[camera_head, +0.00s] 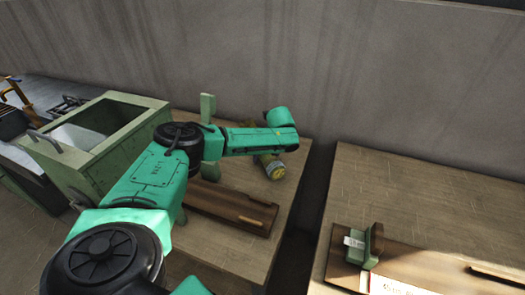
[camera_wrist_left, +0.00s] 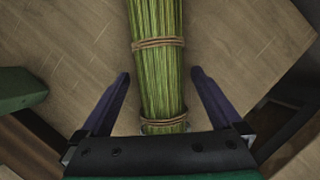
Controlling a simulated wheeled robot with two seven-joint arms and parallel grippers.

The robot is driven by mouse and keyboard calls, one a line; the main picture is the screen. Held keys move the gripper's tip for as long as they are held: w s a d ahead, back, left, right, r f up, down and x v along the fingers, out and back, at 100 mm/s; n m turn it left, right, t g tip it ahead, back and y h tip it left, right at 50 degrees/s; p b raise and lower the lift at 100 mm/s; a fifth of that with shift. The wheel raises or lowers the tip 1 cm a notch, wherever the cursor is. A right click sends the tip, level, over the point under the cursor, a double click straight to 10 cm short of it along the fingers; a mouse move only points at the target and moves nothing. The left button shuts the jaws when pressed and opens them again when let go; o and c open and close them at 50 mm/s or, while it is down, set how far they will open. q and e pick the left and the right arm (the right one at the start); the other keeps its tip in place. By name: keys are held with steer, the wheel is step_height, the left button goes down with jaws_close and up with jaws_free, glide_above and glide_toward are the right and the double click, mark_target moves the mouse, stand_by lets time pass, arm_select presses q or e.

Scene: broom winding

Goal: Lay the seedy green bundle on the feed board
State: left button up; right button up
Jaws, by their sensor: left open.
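The green bundle (camera_wrist_left: 160,85) fills the middle of the left wrist view, a sheaf of green stalks tied with brown cord bands. Its yellowish-green end (camera_head: 273,168) shows in the head view on the left table, below my left wrist. My left gripper (camera_wrist_left: 160,74) is open, with one dark finger on each side of the bundle and gaps between. In the head view, my arm hides its fingers and much of the bundle. A dark wooden board (camera_head: 232,207) lies in front of the bundle; I cannot tell if it is the feed board. My right gripper is out of view.
A green open-topped bin (camera_head: 105,125) stands at the left. A green upright post (camera_head: 207,108) rises behind my arm. Across a dark gap, the right table (camera_head: 430,195) carries a brown board (camera_head: 345,268) with a green block (camera_head: 372,245) and white labels. Its back is clear.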

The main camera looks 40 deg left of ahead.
arm_select(q)
steer(key=shift+w+a+f, duration=0.1)
steer(key=shift+f, duration=0.25)
steer(key=shift+f+p, duration=0.2)
steer(key=shift+p, duration=0.1)
jaws_close()
stand_by(0.4)
